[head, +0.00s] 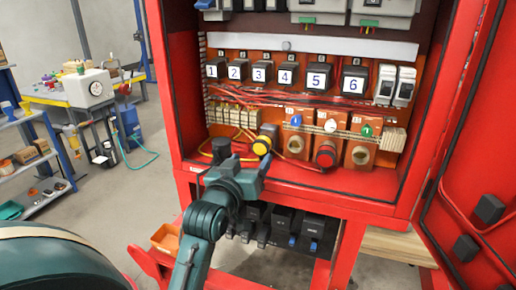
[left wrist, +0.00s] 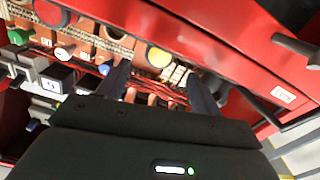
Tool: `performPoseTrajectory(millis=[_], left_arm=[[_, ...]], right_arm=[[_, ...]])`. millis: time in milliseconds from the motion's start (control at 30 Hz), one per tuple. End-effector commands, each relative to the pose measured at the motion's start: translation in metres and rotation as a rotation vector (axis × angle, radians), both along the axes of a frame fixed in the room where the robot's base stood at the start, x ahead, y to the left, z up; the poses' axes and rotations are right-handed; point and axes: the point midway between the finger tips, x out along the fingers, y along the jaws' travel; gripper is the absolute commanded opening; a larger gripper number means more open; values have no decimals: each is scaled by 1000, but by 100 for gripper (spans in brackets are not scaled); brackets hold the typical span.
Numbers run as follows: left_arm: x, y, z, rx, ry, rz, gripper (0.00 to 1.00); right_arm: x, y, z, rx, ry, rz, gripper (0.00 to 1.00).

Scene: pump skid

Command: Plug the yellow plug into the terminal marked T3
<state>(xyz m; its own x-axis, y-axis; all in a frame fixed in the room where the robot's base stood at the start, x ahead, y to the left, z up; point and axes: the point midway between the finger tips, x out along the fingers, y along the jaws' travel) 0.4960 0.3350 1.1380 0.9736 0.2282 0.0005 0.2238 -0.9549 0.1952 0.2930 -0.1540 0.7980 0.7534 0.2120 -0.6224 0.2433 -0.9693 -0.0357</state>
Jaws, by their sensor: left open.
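The yellow plug (head: 261,147) is a round yellow piece with a dark body, inside the red cabinet left of the orange terminal plates. It also shows in the left wrist view (left wrist: 158,57), beyond my fingers. My left gripper (head: 243,160) is open and empty in front of the plug, with its fingers pointing into the cabinet. In the left wrist view my fingers (left wrist: 160,88) stand apart. The terminal plates carry a blue (head: 296,120), a white (head: 331,126) and a green marker (head: 366,131); I cannot read which is T3. A red round piece (head: 325,156) sits in the middle plate.
Numbered black blocks (head: 285,74) and red wires line the cabinet above. Beige terminal blocks (head: 235,116) stand left of the plug. The open red door (head: 480,160) bounds the right. Black units (head: 283,219) are below the cabinet floor. Shelves and a table stand far left.

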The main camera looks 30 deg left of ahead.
Motion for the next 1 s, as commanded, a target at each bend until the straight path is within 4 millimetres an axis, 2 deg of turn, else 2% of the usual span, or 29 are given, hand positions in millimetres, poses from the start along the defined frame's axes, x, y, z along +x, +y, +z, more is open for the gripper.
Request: performPoseTrajectory(millis=[33, 200, 400, 800, 1000], left_arm=[[11, 3, 3, 0, 0, 0, 66], [41, 10, 2, 1, 0, 0, 66], [63, 15, 1, 1, 0, -1, 66], [70, 16, 0, 1, 0, -1, 66], [70, 16, 0, 1, 1, 0, 50]], right_arm=[[0, -1, 3, -3, 1, 1, 36], [4, -1, 7, -8, -3, 3, 36], [5, -3, 6, -15, 0, 7, 36], [3, -4, 5, -20, 3, 12, 36], [3, -4, 6, -19, 2, 11, 36]])
